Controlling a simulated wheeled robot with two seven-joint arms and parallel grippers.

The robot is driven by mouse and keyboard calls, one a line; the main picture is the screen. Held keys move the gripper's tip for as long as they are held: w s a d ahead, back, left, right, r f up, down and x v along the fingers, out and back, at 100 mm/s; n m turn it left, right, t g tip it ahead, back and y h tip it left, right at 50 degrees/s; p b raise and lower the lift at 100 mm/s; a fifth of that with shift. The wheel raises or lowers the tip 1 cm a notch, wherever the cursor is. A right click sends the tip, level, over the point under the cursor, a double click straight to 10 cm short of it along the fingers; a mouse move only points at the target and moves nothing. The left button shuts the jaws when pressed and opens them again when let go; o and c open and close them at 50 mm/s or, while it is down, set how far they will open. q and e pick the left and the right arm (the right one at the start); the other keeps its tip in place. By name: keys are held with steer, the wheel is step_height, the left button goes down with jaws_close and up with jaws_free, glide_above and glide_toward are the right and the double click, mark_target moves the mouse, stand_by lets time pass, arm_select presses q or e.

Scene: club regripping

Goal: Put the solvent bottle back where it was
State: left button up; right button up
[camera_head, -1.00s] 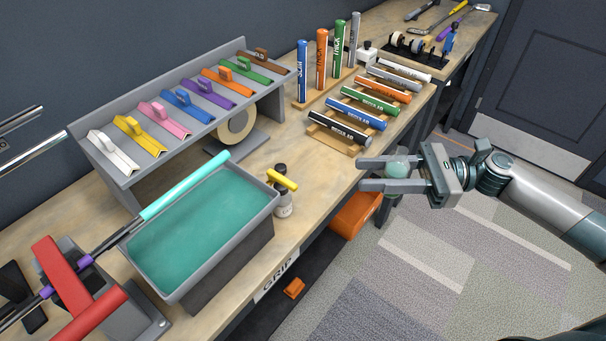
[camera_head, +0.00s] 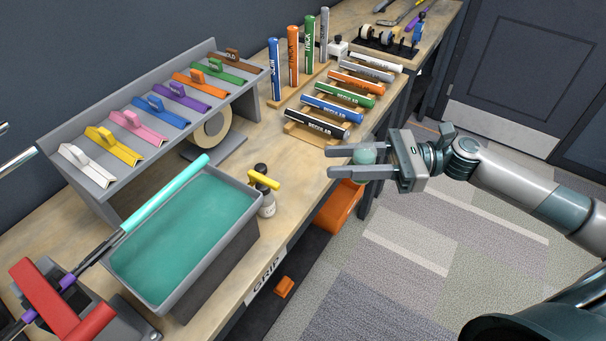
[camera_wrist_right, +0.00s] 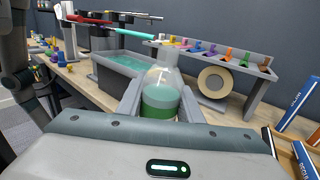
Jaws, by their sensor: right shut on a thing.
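The solvent bottle is a clear, round-shouldered flask with green liquid low inside, seen in the right wrist view (camera_wrist_right: 161,97). Its rounded pale-green top shows between the fingers in the head view (camera_head: 364,154). My right gripper (camera_head: 345,163) is shut on it, with a finger on either side. The bottle is roughly upright and held off the bench's front edge, over the floor side. The fingers hide its lower part in the head view.
A grey tray of teal liquid (camera_head: 256,210) stands on the bench, a teal-gripped club across it. A grip rack (camera_head: 296,127) lies behind my right gripper. Bare bench lies between.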

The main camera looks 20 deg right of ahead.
steer(key=w+r+m+t+h, duration=0.2)
steer(key=w+m+t+h, duration=0.35)
steer(key=w+t, duration=0.25)
steer(key=w+d+f+m+t+h+b, duration=0.1)
steer(key=w+d+f+m+t+h, duration=0.2)
steer(key=m+h, duration=0.7)
steer(key=shift+d+f+t+h+b, duration=0.3)
steer(key=shift+d+f+t+h, duration=0.6)
steer(key=shift+d+h, duration=0.95)
steer(key=shift+a+f+m, duration=0.1)
steer(key=shift+a+m, duration=0.15)
steer(key=w+a+f, duration=0.4)
steer(key=w+a, duration=0.1)
steer(key=w+a+f+p, duration=0.1)
steer(key=w+a+f, duration=0.2)
steer(key=shift+a, duration=0.2)
steer(key=shift+f, duration=1.95)
